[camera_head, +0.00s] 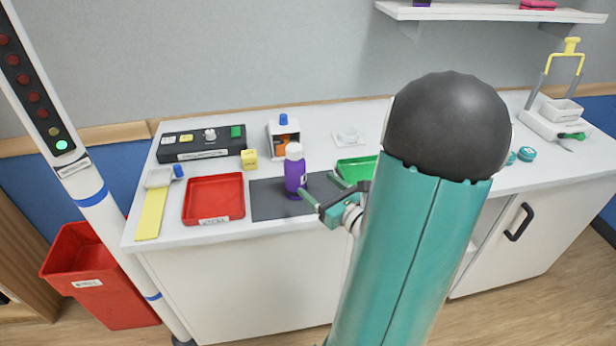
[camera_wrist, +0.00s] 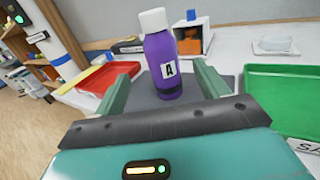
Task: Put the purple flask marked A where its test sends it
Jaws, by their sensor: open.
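The purple flask (camera_head: 294,172) has a white cap and stands upright on the dark grey mat (camera_head: 264,199). In the wrist view the flask (camera_wrist: 174,75) shows a label with the letter A. My gripper (camera_head: 322,190) is open, with its fingers pointing toward the flask. In the wrist view one finger (camera_wrist: 117,95) is left of the flask and the other (camera_wrist: 208,80) is right of it. The flask appears ahead of or between the fingertips; I cannot tell which. A red tray (camera_head: 214,198) lies left of the mat, and a green tray (camera_head: 357,168) lies right of it.
Behind the mat stand a white box with an orange inside (camera_head: 283,137), a small yellow block (camera_head: 249,159) and a black panel (camera_head: 200,145) with a green block. A pole with lights (camera_head: 62,145), one lit green, and a red bin (camera_head: 92,272) are at left.

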